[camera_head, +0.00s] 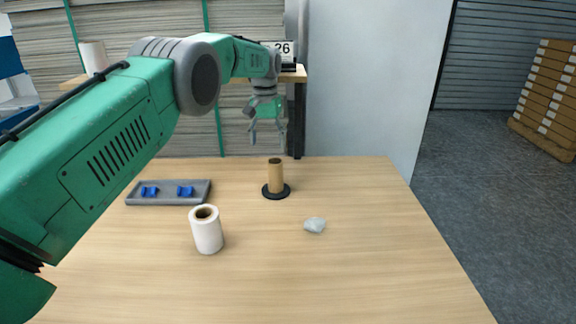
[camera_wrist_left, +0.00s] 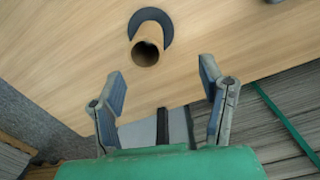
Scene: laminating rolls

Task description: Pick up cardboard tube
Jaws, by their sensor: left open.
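The brown cardboard tube (camera_head: 276,174) stands upright on a round black base (camera_head: 284,194) near the far edge of the wooden table. In the left wrist view the tube (camera_wrist_left: 147,51) shows its open end, with part of the dark base (camera_wrist_left: 166,24) behind it. My left gripper (camera_head: 267,140) is above and beyond the tube, over the table's far side. It is open and empty, with its two fingers (camera_wrist_left: 163,84) spread wide. The tube is apart from the fingers, ahead of them in the wrist view. My right gripper is not in view.
A white roll (camera_head: 207,232) stands nearer on the table (camera_head: 350,270). A grey tray (camera_head: 170,198) with blue pieces lies at the left. A small clear crumpled piece (camera_head: 315,224) lies right of the tube. The table's right side is clear.

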